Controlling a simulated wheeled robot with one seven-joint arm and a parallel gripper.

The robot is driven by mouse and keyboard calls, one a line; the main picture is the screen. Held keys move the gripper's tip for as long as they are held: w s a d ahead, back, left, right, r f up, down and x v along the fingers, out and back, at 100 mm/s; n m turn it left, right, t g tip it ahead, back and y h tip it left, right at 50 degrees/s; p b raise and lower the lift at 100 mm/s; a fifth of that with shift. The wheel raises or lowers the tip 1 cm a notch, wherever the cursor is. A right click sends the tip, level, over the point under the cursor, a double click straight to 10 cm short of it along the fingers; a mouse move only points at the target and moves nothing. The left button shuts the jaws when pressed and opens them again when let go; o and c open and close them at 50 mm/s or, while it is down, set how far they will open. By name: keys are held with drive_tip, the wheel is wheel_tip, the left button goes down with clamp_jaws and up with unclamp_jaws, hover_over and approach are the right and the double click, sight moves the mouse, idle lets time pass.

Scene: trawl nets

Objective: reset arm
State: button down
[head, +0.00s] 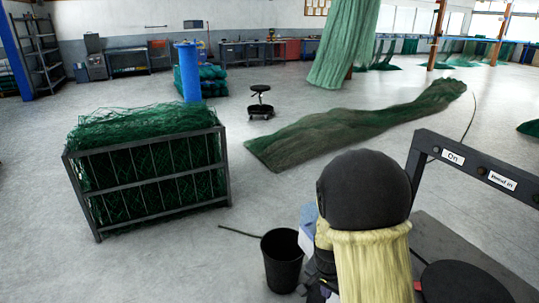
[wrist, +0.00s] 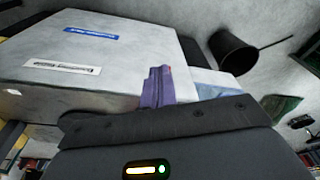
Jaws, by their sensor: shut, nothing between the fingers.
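In the wrist view, the dark housing of my wrist fills the bottom. My gripper (wrist: 157,86) shows as two narrow purple fingers side by side, shut and empty. The fingertips show in front of a pale grey box-shaped surface (wrist: 100,62) with a white label and a blue label. I cannot tell whether they touch it. A light blue object (wrist: 215,86) is just right of the fingers. In the head view, my gripper is not visible. A black rounded shape (head: 364,190) with yellow strands (head: 372,265) below it blocks the lower middle.
A black bucket (head: 283,262) with a rod stands near the lower middle. A metal crate (head: 150,212) of green net is at left. A labelled frame (head: 478,163) stands at right.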

drive_tip(key=s+r+n+t+y+p, duration=0.1)
drive_tip(key=s+r+n+p, duration=0.2)
drive_tip(key=s+r+n, duration=0.4)
drive_tip(key=s+r, duration=0.4)
drive_tip(key=shift+s+r+n, duration=0.4)
idle(0.4)
